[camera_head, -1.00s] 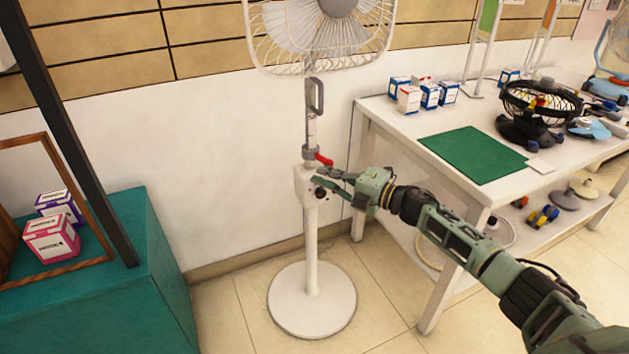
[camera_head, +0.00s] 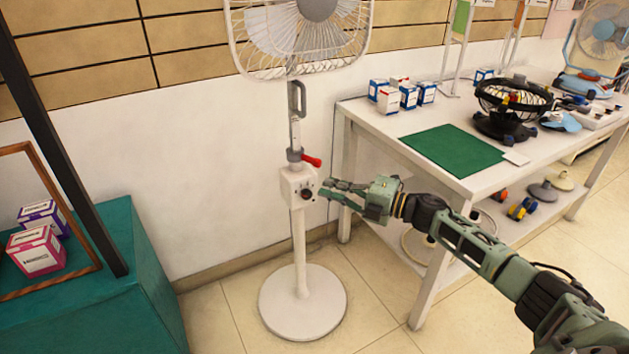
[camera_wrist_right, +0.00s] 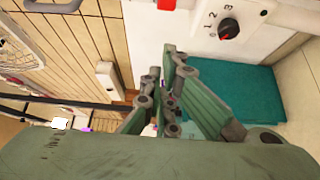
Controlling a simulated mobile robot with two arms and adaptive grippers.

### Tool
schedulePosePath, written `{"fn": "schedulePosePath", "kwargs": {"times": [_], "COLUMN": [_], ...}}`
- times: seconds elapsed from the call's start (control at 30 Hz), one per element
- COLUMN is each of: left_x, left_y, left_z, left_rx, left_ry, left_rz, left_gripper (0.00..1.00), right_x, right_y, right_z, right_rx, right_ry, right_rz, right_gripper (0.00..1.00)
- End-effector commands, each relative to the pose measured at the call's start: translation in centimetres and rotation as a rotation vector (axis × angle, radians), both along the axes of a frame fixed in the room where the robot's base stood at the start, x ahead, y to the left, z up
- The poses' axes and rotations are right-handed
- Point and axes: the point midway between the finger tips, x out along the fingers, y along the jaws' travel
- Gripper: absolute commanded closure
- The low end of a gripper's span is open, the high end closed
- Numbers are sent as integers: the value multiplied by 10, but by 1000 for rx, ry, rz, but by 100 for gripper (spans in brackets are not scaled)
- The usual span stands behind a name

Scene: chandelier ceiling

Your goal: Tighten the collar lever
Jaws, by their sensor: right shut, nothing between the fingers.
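A white pedestal fan stands at the middle of the head view. A grey collar (camera_head: 294,154) sits on its pole, with a red lever (camera_head: 312,161) sticking out to the right. The lever shows partly at the top edge of the right wrist view (camera_wrist_right: 166,4). Below the collar is the white control box (camera_head: 298,187) with a dark knob, seen in the wrist view as a numbered dial (camera_wrist_right: 228,29) with a red mark. My right gripper (camera_head: 326,188) is shut and empty, just right of the box and below the lever, apart from the lever. My left gripper is out of view.
A white table (camera_head: 382,123) with a green mat (camera_head: 455,150), small boxes and a black desk fan (camera_head: 513,105) stands on the right. A teal cabinet (camera_head: 145,290) with boxes stands on the left. The fan's round base (camera_head: 303,300) rests on the tiled floor.

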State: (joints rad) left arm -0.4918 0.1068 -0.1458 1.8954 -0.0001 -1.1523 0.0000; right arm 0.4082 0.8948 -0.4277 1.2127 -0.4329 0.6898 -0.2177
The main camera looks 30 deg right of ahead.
Motion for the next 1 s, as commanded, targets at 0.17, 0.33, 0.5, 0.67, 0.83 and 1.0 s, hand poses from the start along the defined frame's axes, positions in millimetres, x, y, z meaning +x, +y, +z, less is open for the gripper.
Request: {"fn": "schedulePosePath", "kwargs": {"times": [0.17, 0.33, 0.5, 0.67, 0.83, 1.0], "left_x": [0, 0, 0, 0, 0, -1], "left_y": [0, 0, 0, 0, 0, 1], "left_z": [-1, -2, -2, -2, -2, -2], "left_rx": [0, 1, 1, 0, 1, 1], "left_ry": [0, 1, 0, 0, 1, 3], "left_rz": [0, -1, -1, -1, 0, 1], "left_gripper": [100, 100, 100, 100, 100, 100], "right_x": [-19, -25, -25, -25, -25, -23], "right_y": [-18, -24, -24, -24, -24, -13], "right_z": [1, 2, 2, 2, 2, -17], "right_rx": [0, 2, 2, 2, 2, 55], "right_ry": [-1, -4, -4, -4, -4, 33], "right_rz": [1, 3, 3, 3, 2, -44], "right_gripper": [100, 100, 100, 100, 100, 100]}}
